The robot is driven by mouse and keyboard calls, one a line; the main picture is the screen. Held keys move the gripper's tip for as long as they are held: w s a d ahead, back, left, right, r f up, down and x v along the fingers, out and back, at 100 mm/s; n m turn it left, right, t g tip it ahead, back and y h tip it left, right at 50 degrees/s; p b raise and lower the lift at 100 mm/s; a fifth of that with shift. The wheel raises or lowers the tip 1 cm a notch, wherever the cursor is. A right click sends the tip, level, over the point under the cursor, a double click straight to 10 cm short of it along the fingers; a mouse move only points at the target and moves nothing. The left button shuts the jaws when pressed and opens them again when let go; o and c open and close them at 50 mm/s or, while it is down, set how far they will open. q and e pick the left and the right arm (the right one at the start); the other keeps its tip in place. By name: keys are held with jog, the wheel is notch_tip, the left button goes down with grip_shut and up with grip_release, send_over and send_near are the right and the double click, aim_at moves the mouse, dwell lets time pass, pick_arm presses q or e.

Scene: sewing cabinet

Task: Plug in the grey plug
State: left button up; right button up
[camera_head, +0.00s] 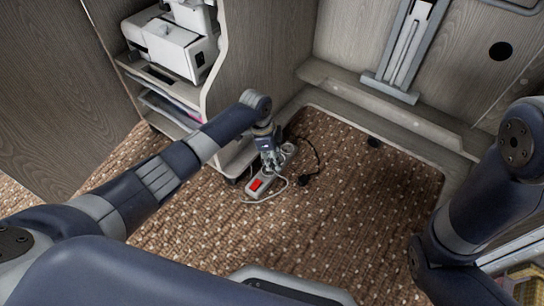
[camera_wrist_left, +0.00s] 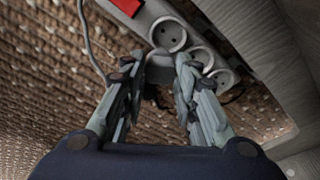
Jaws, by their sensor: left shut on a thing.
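My left gripper (camera_head: 270,163) reaches down over a white power strip (camera_head: 262,187) on the carpet, beside the cabinet's side panel. In the left wrist view, its fingertips (camera_wrist_left: 161,64) are shut on a small grey thing (camera_wrist_left: 160,60), which looks like the grey plug and is mostly hidden by the fingers. It is close to the first round socket (camera_wrist_left: 169,34) of the strip; I cannot tell whether they touch. Two more sockets (camera_wrist_left: 203,58) lie farther along. The strip's red switch (camera_head: 256,184) also shows in the left wrist view (camera_wrist_left: 127,6). My right gripper is out of view.
A black plug (camera_head: 303,179) with a black cable (camera_head: 317,158) lies right of the strip. A pale cable (camera_head: 279,188) loops by the strip. A white sewing machine (camera_head: 172,45) stands on the cabinet shelf at upper left. Open carpet (camera_head: 345,215) lies to the right.

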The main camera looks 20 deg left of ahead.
pick_arm(q)
jog(key=shift+a+f+n, duration=0.1)
jog(key=shift+a+n, duration=0.1)
jog(key=shift+n, duration=0.1)
jog(key=shift+w+a+b, duration=0.2)
jog(key=shift+a+b, duration=0.6)
jog(key=shift+a, duration=0.15)
jog(key=shift+d+f, duration=0.1)
jog(key=shift+f, duration=0.25)
jog(key=shift+f+b, duration=0.3)
jog(key=shift+f, duration=0.3)
jog(key=shift+f+b, duration=0.35)
jog(key=shift+f, duration=0.35)
jog(key=o, duration=1.7)
jog(key=shift+o, duration=0.2)
